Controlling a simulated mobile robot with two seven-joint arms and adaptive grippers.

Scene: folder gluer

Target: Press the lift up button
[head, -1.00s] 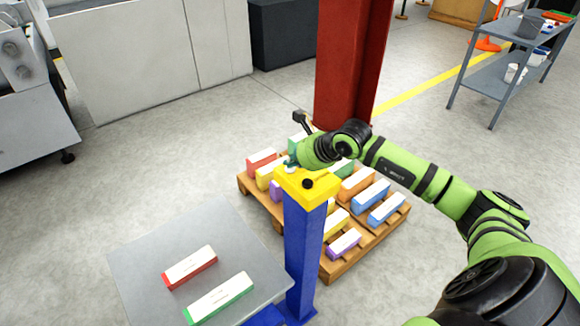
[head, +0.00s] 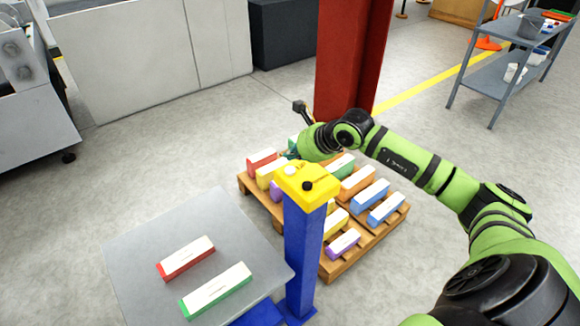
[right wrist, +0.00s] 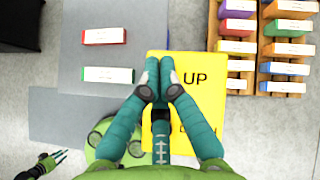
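The yellow control panel (head: 322,187) tops a blue post. It carries a white button (head: 291,171) on its far left part and a black button (head: 307,186) nearer. In the right wrist view the panel (right wrist: 200,110) reads "UP" beside my fingertips; a lower label is partly covered. My right gripper (head: 289,154) is just above and behind the white button, apparently clear of it. Its teal fingers (right wrist: 158,73) are together and empty, hiding the panel's left part in the wrist view. My left gripper (right wrist: 58,158) shows small at lower left there, fingers apart.
The grey lift platform (head: 135,245) beside the post bears a red box (head: 185,258) and a green box (head: 216,290). A wooden pallet (head: 335,268) with several coloured boxes stands behind the post, near a red column (head: 345,60).

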